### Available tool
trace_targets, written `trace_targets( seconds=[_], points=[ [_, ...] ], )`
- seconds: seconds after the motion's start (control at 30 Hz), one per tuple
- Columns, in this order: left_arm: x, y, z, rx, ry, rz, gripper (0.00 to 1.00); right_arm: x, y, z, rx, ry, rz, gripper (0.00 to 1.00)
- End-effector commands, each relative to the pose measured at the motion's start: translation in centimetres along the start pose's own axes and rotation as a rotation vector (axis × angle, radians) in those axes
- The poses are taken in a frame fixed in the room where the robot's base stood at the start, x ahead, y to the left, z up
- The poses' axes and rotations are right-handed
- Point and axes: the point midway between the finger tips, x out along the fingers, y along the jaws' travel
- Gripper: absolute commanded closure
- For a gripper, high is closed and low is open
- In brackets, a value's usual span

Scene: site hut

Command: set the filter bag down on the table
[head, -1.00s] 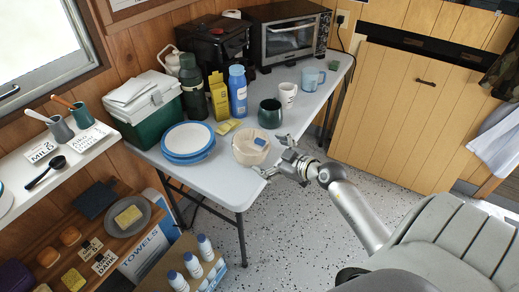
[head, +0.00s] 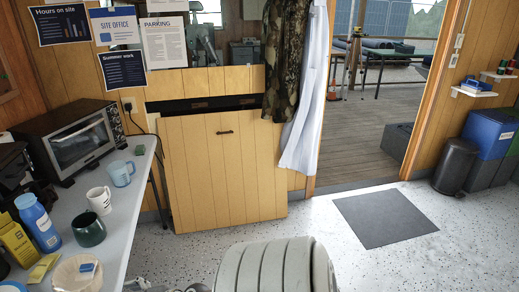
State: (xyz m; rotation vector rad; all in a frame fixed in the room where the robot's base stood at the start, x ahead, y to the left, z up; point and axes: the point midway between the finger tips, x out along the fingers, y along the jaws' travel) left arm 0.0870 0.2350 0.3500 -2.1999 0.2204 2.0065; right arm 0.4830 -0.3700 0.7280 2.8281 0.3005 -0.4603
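A round cream thing with a blue patch (head: 68,278), which looks like the filter bag, is at the bottom left of the head view, cut by the lower edge. It appears to rest on the grey-white table (head: 122,222), close to the table's right edge. Parts of my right gripper (head: 138,286) show at the bottom edge, to the right of the bag and apart from it in the picture. Most of this gripper is out of frame, so its opening is hidden. My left gripper is not in view.
On the table stand a dark green mug (head: 88,230), a white mug (head: 99,200), a light blue mug (head: 121,173), a blue bottle (head: 37,222), a yellow box (head: 14,240) and a toaster oven (head: 80,142). Floor is clear around a dark mat (head: 385,218). A doorway opens behind.

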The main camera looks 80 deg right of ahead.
Motion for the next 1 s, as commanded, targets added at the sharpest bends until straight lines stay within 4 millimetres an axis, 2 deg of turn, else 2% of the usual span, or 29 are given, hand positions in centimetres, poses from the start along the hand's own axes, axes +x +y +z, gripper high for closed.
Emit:
trace_targets(
  seconds=[0.03, 0.17, 0.33, 0.47, 0.5, 0.6, 0.7, 0.8, 0.9, 1.0],
  points=[
    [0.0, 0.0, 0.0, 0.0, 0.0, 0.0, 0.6, 0.3, -1.1, 2.2, 0.031, -0.019, 0.009, 0.0],
    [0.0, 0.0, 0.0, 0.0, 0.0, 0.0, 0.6, 0.5, -3.8, 8.3, 0.091, -0.094, 0.049, 0.0],
    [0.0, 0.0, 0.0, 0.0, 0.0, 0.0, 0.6, -1.2, -9.0, 18.4, 0.154, -0.29, 0.095, 0.0],
    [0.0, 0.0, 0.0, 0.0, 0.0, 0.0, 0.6, -4.6, -14.3, 26.5, 0.176, -0.502, 0.094, 0.0],
    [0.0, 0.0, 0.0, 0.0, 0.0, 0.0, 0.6, -6.1, -16.2, 28.9, 0.178, -0.575, 0.084, 0.0],
    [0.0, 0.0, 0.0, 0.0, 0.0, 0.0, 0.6, -10.3, -20.9, 34.2, 0.179, -0.757, 0.038, 0.0],
    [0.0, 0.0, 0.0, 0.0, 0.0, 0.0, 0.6, -14.8, -25.0, 38.0, 0.173, -0.916, -0.025, 0.0],
    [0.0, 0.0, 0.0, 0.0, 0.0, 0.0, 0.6, -18.5, -28.1, 40.4, 0.168, -1.033, -0.085, 0.0],
    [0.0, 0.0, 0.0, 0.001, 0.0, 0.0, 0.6, -20.9, -29.9, 41.5, 0.165, -1.101, -0.129, 0.0],
    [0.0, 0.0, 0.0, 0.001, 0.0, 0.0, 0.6, -21.9, -30.7, 42.0, 0.163, -1.13, -0.148, 0.0]
  ],
)
